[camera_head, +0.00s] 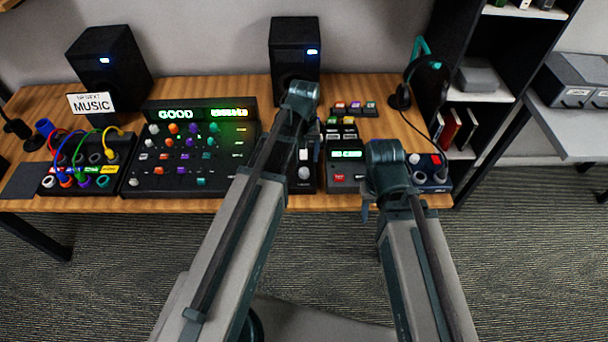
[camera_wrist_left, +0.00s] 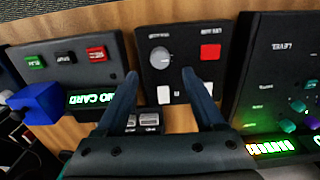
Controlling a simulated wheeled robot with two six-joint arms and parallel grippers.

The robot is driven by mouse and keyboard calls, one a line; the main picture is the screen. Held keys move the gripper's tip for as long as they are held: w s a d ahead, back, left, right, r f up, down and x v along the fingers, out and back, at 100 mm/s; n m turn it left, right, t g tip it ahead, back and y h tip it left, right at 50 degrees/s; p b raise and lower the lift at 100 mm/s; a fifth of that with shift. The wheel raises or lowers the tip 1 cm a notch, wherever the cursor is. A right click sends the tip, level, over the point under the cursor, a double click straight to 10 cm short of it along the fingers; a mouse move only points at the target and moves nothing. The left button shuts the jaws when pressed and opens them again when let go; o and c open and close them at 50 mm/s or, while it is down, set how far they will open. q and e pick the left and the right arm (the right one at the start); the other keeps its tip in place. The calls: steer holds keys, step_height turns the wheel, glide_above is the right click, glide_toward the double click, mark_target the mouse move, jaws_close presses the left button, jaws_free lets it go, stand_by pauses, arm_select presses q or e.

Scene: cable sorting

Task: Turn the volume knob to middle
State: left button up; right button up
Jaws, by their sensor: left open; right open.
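A round silver knob (camera_wrist_left: 160,57) sits on a small black box (camera_wrist_left: 175,84), with a red button (camera_wrist_left: 210,52) beside it. In the head view the knob (camera_head: 304,173) shows at the box's front. Its small label is too blurred to read, and I cannot tell its exact pointer angle. My left gripper (camera_wrist_left: 164,76) is open, with a finger on either side below the knob in the wrist picture; it looks apart from the knob. The left arm hides its fingers in the head view. My right gripper (camera_head: 368,202) is open, mostly hidden by its own arm.
A recorder (camera_head: 346,172) stands right of the box, and a large mixer (camera_head: 190,155) stands left. A blue knobbed box (camera_head: 432,175) is beside my right arm. Speakers (camera_head: 293,50) and headphones (camera_head: 405,92) stand behind. Colored cables (camera_head: 85,145) are at far left.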

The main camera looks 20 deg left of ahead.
mark_target(304, 170)
arm_select(q)
step_height(304, 170, down, 7)
steer(key=b, duration=0.5)
steer(key=shift+r+b, duration=0.2)
steer(key=shift+b, duration=0.1)
jaws_close()
